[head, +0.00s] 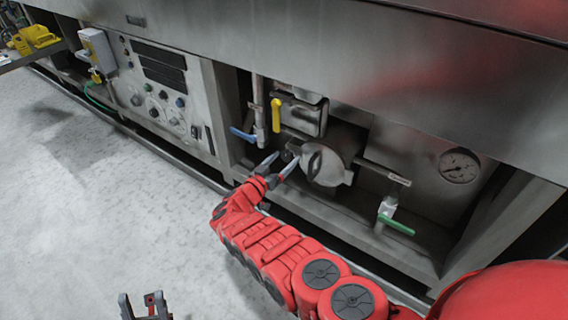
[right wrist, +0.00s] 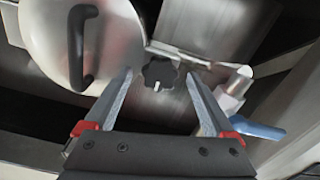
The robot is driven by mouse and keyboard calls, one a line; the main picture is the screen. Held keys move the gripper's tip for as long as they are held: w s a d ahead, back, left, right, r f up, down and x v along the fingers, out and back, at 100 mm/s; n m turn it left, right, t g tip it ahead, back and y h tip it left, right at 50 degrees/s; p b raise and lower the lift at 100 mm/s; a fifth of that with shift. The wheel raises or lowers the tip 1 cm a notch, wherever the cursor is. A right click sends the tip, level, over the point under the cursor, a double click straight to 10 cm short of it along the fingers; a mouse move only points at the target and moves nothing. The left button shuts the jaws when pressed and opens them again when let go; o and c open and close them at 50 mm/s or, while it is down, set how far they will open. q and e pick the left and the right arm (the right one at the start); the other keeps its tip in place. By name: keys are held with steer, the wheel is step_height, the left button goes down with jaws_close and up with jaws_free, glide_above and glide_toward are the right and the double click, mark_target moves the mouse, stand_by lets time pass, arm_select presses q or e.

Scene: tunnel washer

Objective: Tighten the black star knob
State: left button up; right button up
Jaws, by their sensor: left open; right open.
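The black star knob (right wrist: 160,72) shows in the right wrist view, with a small white mark at its lower edge. It sits beside a round metal cover. In the head view the knob (head: 288,156) is a small dark shape, partly hidden by my right gripper (head: 286,158). My right gripper is open, with one finger on each side of the knob in the picture. I cannot tell whether the fingers touch it. My left gripper (head: 145,306) is open and empty at the bottom edge of the head view, low over the floor and away from the machine.
The round cover (right wrist: 70,40) with a black handle is close to my right gripper. A blue lever (head: 243,135), a yellow lever (head: 276,115) and a green lever (head: 396,224) are around the recess. A pressure gauge (head: 459,165) is at the right. The floor (head: 90,220) is clear.

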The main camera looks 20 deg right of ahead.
steer(key=shift+w+d, duration=0.2)
steer(key=shift+d, duration=0.05)
steer(key=c, duration=1.4)
